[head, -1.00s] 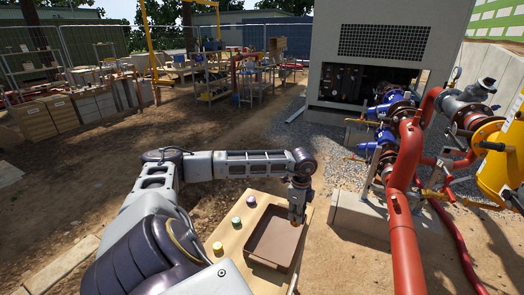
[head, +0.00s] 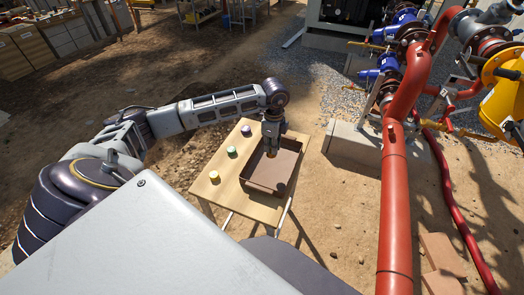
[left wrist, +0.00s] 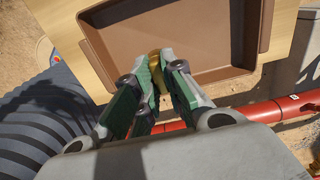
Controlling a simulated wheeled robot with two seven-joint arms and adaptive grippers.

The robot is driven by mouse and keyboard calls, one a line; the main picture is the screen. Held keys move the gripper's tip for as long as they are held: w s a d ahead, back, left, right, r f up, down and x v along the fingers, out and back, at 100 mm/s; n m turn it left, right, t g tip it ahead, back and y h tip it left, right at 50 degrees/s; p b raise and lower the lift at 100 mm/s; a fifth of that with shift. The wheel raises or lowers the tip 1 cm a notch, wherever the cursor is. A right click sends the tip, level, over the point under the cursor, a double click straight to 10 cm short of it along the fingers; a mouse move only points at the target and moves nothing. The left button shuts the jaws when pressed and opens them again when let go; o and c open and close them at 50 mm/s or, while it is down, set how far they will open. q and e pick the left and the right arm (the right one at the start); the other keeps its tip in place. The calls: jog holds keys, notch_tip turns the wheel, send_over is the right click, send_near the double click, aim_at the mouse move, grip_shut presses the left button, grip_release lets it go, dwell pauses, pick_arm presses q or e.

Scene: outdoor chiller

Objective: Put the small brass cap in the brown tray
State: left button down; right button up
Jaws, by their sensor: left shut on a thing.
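The brown tray (head: 283,172) lies on the right part of a small wooden table in the head view. In the left wrist view the brown tray (left wrist: 205,72) fills the upper middle. My left gripper (head: 271,153) points down over the tray. In the left wrist view its fingers (left wrist: 154,66) are shut on the small brass cap (left wrist: 154,58), which shows between the tips. The cap appears over the tray's near edge there; its height above the tray is hard to tell. My right gripper is not in view.
Red pipes (head: 395,190) and a concrete block (head: 352,150) stand to the right.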

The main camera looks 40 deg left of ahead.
pick_arm(q)
jog(key=shift+a, duration=0.1)
jog(key=shift+f, duration=0.15)
send_over(270, 170)
jog(key=shift+f+p, duration=0.3)
jog(key=shift+f, duration=2.65)
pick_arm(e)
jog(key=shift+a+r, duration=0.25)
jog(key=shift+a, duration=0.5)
pick_arm(q)
jog(key=shift+f, duration=1.85)
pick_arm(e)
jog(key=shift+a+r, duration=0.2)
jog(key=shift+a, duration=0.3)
